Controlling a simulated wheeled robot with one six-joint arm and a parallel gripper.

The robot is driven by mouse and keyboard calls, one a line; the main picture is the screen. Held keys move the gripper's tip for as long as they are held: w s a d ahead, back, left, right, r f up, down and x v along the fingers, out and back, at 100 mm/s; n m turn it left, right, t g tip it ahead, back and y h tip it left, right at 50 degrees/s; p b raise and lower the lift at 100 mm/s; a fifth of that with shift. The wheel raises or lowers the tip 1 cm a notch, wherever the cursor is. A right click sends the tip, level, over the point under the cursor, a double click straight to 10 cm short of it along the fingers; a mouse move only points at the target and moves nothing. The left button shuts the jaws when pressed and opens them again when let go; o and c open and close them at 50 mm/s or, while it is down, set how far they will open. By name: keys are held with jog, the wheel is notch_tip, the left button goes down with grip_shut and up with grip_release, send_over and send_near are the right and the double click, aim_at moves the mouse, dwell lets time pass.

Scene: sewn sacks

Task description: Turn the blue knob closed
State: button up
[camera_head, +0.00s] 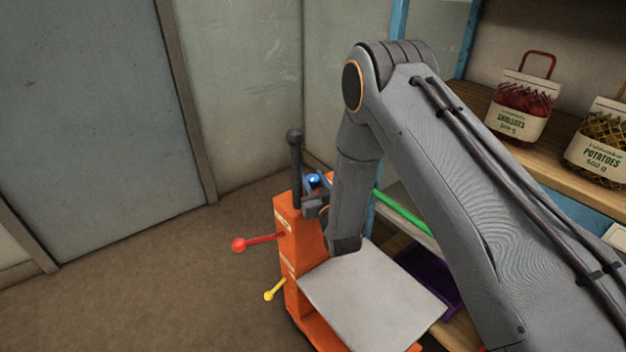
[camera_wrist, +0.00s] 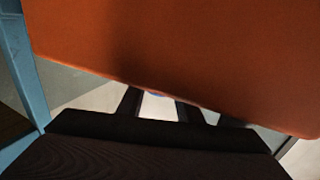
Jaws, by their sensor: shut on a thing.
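The blue knob (camera_head: 313,181) shows in the head view at the top of an orange machine (camera_head: 290,236), beside a dark upright lever (camera_head: 295,165). My gripper (camera_head: 314,200) is at the knob, its fingers shut on it; my arm comes in from the right and hides part of the machine. In the wrist view an orange surface (camera_wrist: 170,45) fills the upper part. My two dark finger parts (camera_wrist: 157,106) reach up to its lower edge, with a sliver of blue (camera_wrist: 155,95) between them. The knob's turned angle cannot be told.
A red-tipped lever (camera_head: 240,244) and a yellow-tipped lever (camera_head: 269,294) stick out left. A grey plate (camera_head: 372,297) lies in front. Wooden shelves right hold a shallots sack (camera_head: 521,105) and a potatoes sack (camera_head: 598,150); a green bar (camera_head: 402,212) is below. Floor (camera_head: 170,280) at left is clear.

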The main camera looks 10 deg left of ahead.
aim_at(315, 183)
dwell(0.4)
jog(key=o, duration=1)
jog(key=shift+o, duration=0.2)
jog(key=shift+b+v, duration=0.6)
jog(key=shift+v, duration=3.25)
